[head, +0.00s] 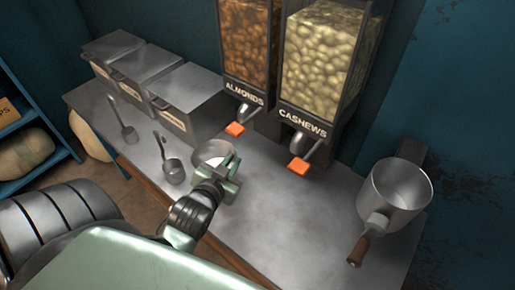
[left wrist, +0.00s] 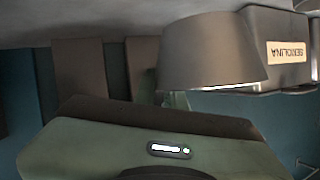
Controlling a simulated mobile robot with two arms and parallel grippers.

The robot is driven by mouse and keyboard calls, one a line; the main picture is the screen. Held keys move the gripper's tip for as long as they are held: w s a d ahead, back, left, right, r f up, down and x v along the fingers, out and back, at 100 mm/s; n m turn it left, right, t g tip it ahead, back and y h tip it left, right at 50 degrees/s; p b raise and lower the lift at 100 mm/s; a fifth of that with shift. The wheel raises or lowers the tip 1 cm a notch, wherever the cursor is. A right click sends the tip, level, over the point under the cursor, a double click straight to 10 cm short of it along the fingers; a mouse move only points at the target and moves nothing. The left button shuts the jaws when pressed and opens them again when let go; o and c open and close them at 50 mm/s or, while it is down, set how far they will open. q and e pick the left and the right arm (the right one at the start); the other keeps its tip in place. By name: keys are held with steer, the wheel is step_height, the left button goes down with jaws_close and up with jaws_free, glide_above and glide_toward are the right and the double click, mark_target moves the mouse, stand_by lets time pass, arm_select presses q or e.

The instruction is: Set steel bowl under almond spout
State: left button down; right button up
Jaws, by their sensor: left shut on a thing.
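The steel bowl (head: 213,152) is at the middle of the metal counter, in front and to the left of the almond spout (head: 243,114). My left gripper (head: 225,180) is shut on the bowl's near right side. The bowl also shows in the left wrist view (left wrist: 210,50), where the picture looks upside down. I cannot tell whether its base touches the counter. The spout hangs under the almond dispenser (head: 246,45), with an orange tab (head: 235,129) at its front. The bowl is not under the spout. My right gripper is not in view.
The cashew dispenser (head: 322,50) stands right of the almonds. A steel pot (head: 390,190) with a wooden handle is at the right. Lidded bins (head: 185,95) and two scoops (head: 174,172) are at the left. Counter (head: 290,215) is clear in the middle.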

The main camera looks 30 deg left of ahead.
arm_select(q)
steer(key=w, duration=1.1)
steer(key=f, duration=0.6)
steer(key=shift+w+d+f, duration=0.3)
steer(key=shift+d, duration=0.1)
steer(key=shift+w+f, duration=0.2)
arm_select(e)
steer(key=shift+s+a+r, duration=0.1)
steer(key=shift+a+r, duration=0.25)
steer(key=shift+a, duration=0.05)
arm_select(q)
steer(key=shift+f, duration=0.1)
steer(key=c, duration=1.5)
jaws_free()
